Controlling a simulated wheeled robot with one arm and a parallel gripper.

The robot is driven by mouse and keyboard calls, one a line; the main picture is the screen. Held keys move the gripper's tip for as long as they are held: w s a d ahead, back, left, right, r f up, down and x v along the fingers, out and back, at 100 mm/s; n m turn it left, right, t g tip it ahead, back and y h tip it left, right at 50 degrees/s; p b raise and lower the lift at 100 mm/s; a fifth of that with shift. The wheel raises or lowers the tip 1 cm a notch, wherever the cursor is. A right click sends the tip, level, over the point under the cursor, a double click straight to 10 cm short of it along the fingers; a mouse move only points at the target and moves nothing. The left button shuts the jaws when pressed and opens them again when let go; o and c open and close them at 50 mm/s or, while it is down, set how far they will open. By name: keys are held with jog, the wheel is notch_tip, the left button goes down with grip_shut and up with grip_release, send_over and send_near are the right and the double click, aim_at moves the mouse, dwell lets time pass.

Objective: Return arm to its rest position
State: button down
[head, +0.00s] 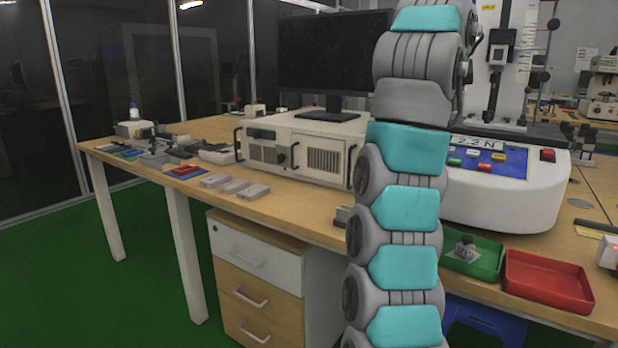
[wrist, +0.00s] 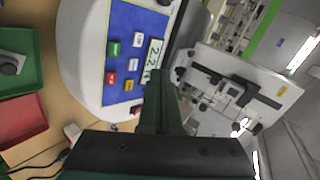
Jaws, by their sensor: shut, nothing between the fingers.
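My gripper (wrist: 161,76) shows in the wrist view with its fingers together and nothing between them. It is in the air, apart from the white tester with the blue button panel (wrist: 120,75) behind it. In the head view my arm stands upright in front of the bench and runs out of the top of the picture, so the gripper is not seen there. The arm hides part of the tester (head: 520,205) and part of the bench.
A green tray (head: 487,268) holding a small grey part and an empty red tray (head: 548,282) sit at the bench's front right. A beige instrument box (head: 322,153) with a monitor (head: 333,52) stands left of my arm. Grey blocks (head: 232,186) lie on the wooden bench (head: 290,208).

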jog(key=s+a+f+n+g+y, duration=0.2)
jog(key=s+a+f+n, duration=0.3)
jog(key=f+n, duration=0.3)
jog(key=s+a+f+n+g+y, duration=0.25)
jog(key=s+a+f+n, duration=0.25)
jog(key=f+n, duration=0.25)
jog(key=s+a+f+n+g, duration=0.1)
jog(key=s+f+n+g, duration=0.1)
jog(key=s+f, duration=0.7)
jog(key=s+a+f+n+g+y, duration=0.1)
jog(key=s+a+f+n+g, duration=0.1)
jog(key=s+f, duration=0.7)
jog(key=s+a+f+n+g, duration=0.1)
jog(key=s+f+n+g, duration=0.2)
jog(key=s+f, duration=0.6)
jog(key=s, duration=1)
jog(key=shift+a+f, duration=0.15)
jog(key=shift+f, duration=0.15)
jog(key=shift+y, duration=0.25)
